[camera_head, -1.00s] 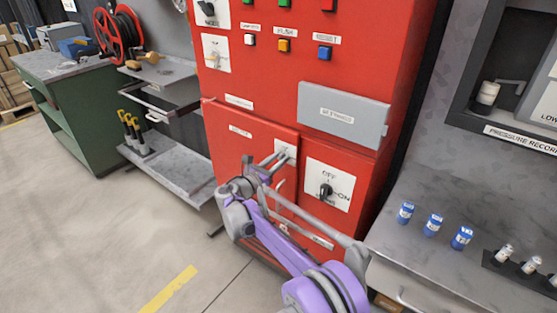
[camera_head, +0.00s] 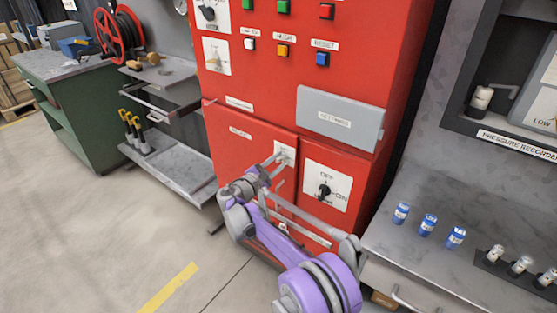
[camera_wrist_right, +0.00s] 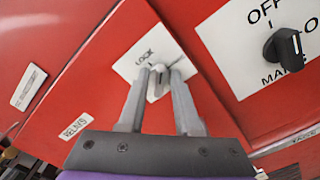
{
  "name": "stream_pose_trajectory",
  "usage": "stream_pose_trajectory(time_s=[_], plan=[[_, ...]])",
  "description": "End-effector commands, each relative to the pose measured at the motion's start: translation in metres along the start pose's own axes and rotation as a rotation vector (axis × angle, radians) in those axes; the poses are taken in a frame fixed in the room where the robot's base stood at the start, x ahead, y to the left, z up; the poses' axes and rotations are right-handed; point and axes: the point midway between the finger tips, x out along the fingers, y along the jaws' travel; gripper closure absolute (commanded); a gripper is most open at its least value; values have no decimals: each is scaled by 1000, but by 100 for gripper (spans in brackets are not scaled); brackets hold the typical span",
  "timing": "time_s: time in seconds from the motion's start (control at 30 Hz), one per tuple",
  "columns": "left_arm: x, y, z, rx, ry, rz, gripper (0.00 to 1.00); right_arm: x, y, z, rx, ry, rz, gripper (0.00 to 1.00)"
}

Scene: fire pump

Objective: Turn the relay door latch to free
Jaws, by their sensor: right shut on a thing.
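The relay door (camera_head: 240,145) is a red panel on the lower left of the red cabinet, with a RELAYS label in the right wrist view (camera_wrist_right: 74,126). Its latch (camera_wrist_right: 157,84) is a small pale knob on a white plate (camera_wrist_right: 148,50) marked LOCK; the other marking is hidden. My right gripper (camera_wrist_right: 163,76) is shut on the latch, its two fingers on either side of the knob. In the head view my right gripper (camera_head: 276,160) reaches the plate (camera_head: 287,152) at the door's upper right. My left gripper is not in view.
A black OFF/MAN selector knob (camera_head: 324,191) sits just right of the door; it also shows in the right wrist view (camera_wrist_right: 284,46). A grey settings cover (camera_head: 340,117) is above it. A grey bench (camera_head: 440,235) with blue-labelled cylinders stands right. Open floor lies left.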

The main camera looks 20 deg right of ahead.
Motion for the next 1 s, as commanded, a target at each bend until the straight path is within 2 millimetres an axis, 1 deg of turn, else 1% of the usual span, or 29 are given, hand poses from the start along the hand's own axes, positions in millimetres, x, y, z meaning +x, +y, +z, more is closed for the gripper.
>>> stream_pose_trajectory(time_s=[0.3,0.6,0.8,1.0], plan=[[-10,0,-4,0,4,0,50,0,-1,1,301,0,0,100],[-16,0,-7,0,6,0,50,0,-2,0,559,0,0,100],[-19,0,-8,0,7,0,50,0,-2,0,685,0,0,100],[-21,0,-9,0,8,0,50,0,-3,-1,762,0,0,100]])
